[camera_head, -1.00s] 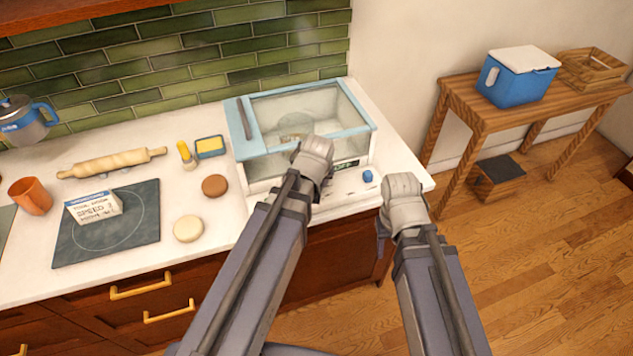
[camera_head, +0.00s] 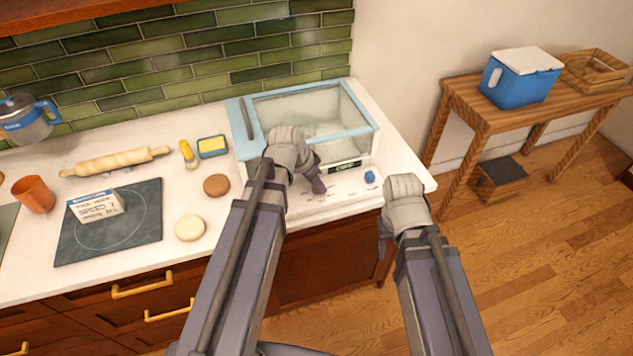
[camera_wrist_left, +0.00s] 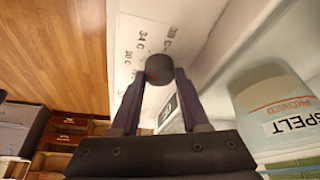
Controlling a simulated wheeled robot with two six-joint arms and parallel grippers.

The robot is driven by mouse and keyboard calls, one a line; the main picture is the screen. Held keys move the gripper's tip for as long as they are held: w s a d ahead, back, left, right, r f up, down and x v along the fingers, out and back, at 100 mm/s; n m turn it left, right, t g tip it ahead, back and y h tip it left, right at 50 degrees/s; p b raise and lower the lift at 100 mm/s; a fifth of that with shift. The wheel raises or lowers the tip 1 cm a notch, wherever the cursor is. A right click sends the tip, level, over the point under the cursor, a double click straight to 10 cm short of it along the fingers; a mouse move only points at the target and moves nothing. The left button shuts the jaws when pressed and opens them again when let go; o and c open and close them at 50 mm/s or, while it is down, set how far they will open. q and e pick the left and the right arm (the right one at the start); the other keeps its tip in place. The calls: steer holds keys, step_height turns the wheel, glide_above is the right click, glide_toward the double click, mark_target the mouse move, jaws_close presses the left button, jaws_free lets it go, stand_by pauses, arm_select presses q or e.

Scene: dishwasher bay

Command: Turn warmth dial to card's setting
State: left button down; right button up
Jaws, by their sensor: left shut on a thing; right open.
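My left gripper (camera_head: 318,186) is at the front panel of the blue-framed warming box (camera_head: 247,170). In the left wrist view its fingers are shut on a dark round dial (camera_wrist_left: 159,69). Printed marks surround the dial; "34 C" is legible, with others on either side. The dial's pointer cannot be made out, and the gripper hides the dial in the head view. A white folded card (camera_head: 96,206) stands on the dark mat; its large line seems to read "SPELT", the small print is unclear. My right gripper (camera_head: 383,232) is open and empty off the counter's front edge.
A blue knob (camera_head: 370,176) sits right of the dial, near a small display (camera_head: 345,166). A container labelled "SPELT" (camera_wrist_left: 290,125) shows in the wrist view.

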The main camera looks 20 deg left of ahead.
arm_select(q)
steer(key=shift+m+g+h, duration=0.3)
steer(key=shift+m+g, duration=0.1)
steer(key=shift+m, duration=0.8)
steer(key=shift+c, duration=2)
jaws_free()
